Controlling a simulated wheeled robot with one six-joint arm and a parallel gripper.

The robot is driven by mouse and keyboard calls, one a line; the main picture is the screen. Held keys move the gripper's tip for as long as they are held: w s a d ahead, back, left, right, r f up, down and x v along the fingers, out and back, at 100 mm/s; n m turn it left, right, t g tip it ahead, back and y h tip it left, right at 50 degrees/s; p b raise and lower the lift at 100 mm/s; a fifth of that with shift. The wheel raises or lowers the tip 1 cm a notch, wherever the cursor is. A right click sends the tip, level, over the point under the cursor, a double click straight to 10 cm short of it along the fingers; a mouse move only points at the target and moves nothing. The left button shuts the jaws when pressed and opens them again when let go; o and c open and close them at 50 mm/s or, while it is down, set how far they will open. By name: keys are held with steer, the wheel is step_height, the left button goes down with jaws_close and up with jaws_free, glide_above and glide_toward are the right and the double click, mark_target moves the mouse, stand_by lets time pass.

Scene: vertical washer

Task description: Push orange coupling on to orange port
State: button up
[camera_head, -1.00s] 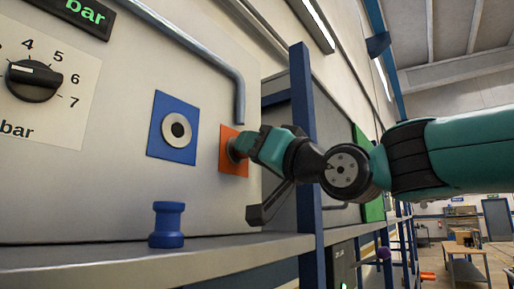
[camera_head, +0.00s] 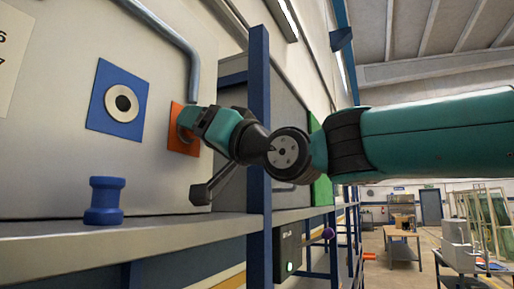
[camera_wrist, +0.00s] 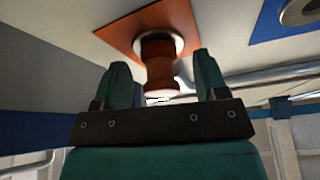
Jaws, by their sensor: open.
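The orange port (camera_wrist: 118,33) is a square plate on the white panel, also visible in the head view (camera_head: 177,145), partly behind my gripper. The orange coupling (camera_wrist: 160,73) stands out from the middle of the plate in the wrist view, its base at the pale ring of the port. My gripper (camera_wrist: 160,62) is open, with one finger on each side of the coupling and a visible gap to each. In the head view, my gripper (camera_head: 190,122) is right at the orange plate and hides the coupling.
A blue port (camera_head: 137,92) is left of the orange one, and a blue coupling (camera_head: 104,202) stands on the shelf (camera_head: 150,236) below. A grey pipe (camera_head: 192,70) runs down above the orange port. A blue post (camera_head: 259,150) stands close by the arm.

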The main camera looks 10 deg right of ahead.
steer(key=b+v, duration=1.7)
steer(key=b, duration=0.3)
steer(key=shift+r, duration=0.1)
